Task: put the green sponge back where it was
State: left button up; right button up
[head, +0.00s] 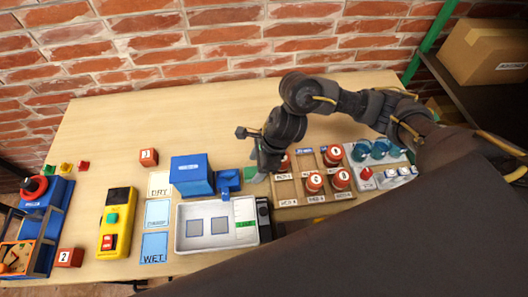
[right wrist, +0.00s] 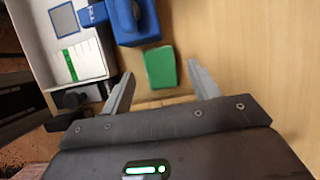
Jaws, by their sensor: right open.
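My left gripper is not in view.
A white tray (head: 183,238) with grey squares stands in front of the blue stand. Cards marked DRY (head: 160,184), DAMP and WET (head: 154,247) lie left of it. A wooden rack (head: 289,189) of red-topped weights is close right of my gripper. The back table is clear.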

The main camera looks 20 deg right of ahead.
jog(key=v, duration=0.9)
jog(key=shift+r, duration=0.35)
jog(key=shift+s+d, duration=0.1)
